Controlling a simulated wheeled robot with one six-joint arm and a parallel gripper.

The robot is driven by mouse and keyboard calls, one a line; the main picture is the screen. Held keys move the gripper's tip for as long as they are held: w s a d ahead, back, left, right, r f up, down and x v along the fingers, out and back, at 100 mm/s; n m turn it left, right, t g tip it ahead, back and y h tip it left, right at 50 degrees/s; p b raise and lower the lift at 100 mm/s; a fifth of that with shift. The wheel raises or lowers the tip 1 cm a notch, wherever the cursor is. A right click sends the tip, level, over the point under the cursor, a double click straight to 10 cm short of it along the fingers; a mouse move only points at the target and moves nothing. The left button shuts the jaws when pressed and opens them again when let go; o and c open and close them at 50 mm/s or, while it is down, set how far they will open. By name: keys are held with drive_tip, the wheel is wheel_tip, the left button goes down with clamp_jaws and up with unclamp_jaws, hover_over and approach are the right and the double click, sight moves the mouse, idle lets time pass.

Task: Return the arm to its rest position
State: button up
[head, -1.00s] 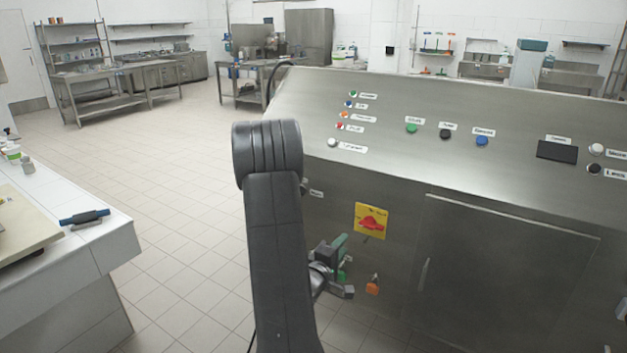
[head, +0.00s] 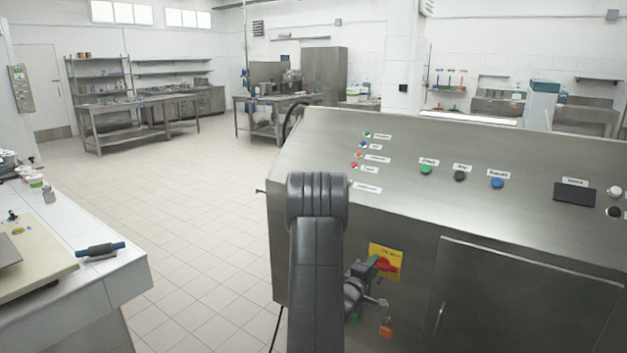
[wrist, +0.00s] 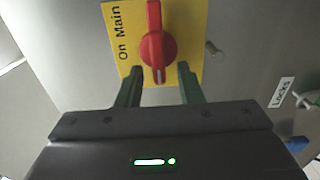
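My gripper (head: 374,262) is in front of the machine's lower front in the head view, partly behind my own arm. In the wrist view its two green fingers (wrist: 159,68) are apart and hold nothing. The red rotary switch (wrist: 157,47) on its yellow plate (wrist: 122,47) lies just ahead, with the end of its handle between the fingertips and a gap on each side. The plate reads "On Main". The red switch (head: 388,266) also shows in the head view, beside the gripper.
The steel machine (head: 480,225) fills the right, with coloured buttons on its sloped panel. An orange lock (head: 386,328) hangs below the gripper. A white-tiled counter (head: 125,275) stands at left. Tiled floor (head: 205,210) between them is clear.

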drive_tip(key=b+v, duration=0.1)
drive_tip(key=v, duration=1.3)
drive_tip(key=w+d+r+m, duration=0.1)
drive_tip(key=w+d+m, duration=0.5)
drive_tip(key=w, duration=0.5)
drive_tip(key=shift+w+d+m+b, duration=0.2)
drive_tip(key=shift+d+m+b, duration=0.15)
drive_tip(key=shift+d, duration=0.7)
